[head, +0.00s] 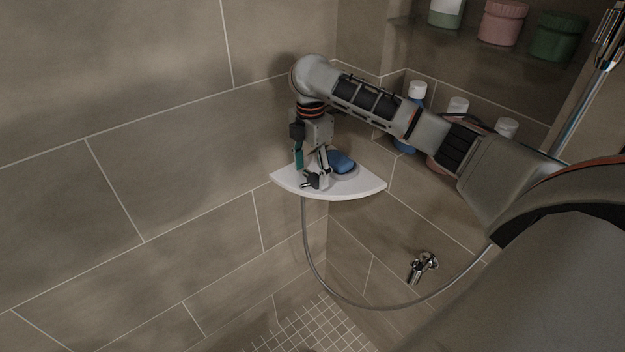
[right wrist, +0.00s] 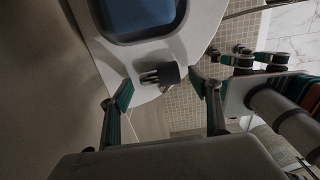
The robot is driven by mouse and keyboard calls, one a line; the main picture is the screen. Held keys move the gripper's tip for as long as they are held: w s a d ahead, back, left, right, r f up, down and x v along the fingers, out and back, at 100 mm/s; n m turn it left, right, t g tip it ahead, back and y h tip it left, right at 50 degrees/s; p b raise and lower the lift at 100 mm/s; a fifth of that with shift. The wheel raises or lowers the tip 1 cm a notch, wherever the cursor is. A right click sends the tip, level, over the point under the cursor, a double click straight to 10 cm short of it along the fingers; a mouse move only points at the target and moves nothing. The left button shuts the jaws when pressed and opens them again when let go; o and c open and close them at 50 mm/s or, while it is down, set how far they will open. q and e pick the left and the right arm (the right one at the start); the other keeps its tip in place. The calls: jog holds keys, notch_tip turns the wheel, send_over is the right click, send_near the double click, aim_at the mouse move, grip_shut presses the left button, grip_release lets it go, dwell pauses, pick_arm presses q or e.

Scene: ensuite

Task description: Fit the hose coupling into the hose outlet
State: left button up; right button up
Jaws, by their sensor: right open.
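The hose coupling (head: 314,181), a small dark piece with a metallic end, lies at the front left of the white corner shelf (head: 358,190). It also shows in the right wrist view (right wrist: 168,74). My right gripper (head: 310,167) points down over it, open, with the coupling between and just beyond its fingertips (right wrist: 164,96); I see no grip on it. A grey hose (head: 322,277) hangs in a loop below the shelf. The chrome fitting on the wall (head: 424,266), lower right, appears to be the hose outlet. My left gripper (right wrist: 243,58) appears only in the right wrist view, its opening unclear.
A blue soap bar (head: 341,161) rests in a dish on the shelf, close to the right gripper. Several bottles (head: 417,105) stand in the corner behind my right arm. Jars (head: 502,22) stand on an upper shelf. The left tiled wall is bare.

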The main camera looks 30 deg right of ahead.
jog(key=shift+f, duration=0.5)
jog(key=c, duration=1.2)
jog(key=shift+r, duration=0.1)
